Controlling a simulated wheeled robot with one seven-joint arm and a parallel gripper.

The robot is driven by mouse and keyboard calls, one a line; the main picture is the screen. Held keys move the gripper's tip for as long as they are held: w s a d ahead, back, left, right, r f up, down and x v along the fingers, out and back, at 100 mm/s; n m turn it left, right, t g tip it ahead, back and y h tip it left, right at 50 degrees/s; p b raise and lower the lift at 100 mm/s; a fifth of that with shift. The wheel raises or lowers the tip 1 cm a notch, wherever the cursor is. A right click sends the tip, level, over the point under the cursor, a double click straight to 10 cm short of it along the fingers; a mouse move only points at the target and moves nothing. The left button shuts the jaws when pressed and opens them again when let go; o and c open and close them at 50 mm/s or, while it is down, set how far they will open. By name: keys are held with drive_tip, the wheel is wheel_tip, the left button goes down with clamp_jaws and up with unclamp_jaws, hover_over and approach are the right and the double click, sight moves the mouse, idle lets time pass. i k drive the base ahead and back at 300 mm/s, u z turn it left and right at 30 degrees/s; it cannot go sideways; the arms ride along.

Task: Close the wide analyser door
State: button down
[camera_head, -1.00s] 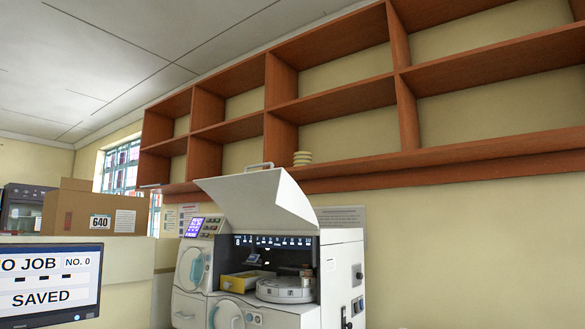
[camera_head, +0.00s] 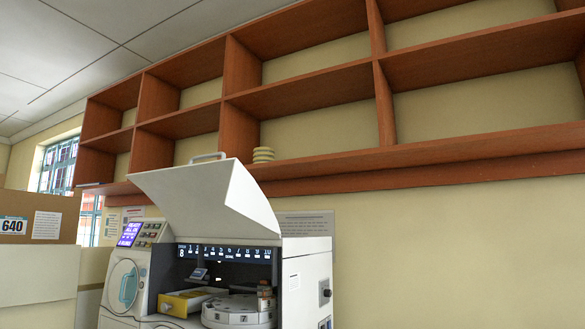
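The analyser (camera_head: 307,275) is a white machine at the lower middle of the head view, its lower part cut off by the frame's bottom edge. Its wide door (camera_head: 205,203) is a white hood, raised and tilted up above the opening, with a grey handle (camera_head: 208,157) at its top edge. Under it show a numbered dark back panel, a yellow drawer (camera_head: 186,301) and a round white carousel (camera_head: 238,311). A smaller round-windowed door (camera_head: 122,286) is on the left front and looks shut. My gripper is not in view.
Brown wall shelves (camera_head: 310,97) run above and behind the analyser, with a small stack of pale discs (camera_head: 263,155) on one shelf. A cardboard box (camera_head: 38,217) stands on a pale partition (camera_head: 35,283) at the left. The wall to the right is bare.

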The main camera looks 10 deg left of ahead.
sight(216, 199)
drive_tip(key=u, duration=0.25)
drive_tip(key=i, duration=0.5)
drive_tip(key=u, duration=0.45)
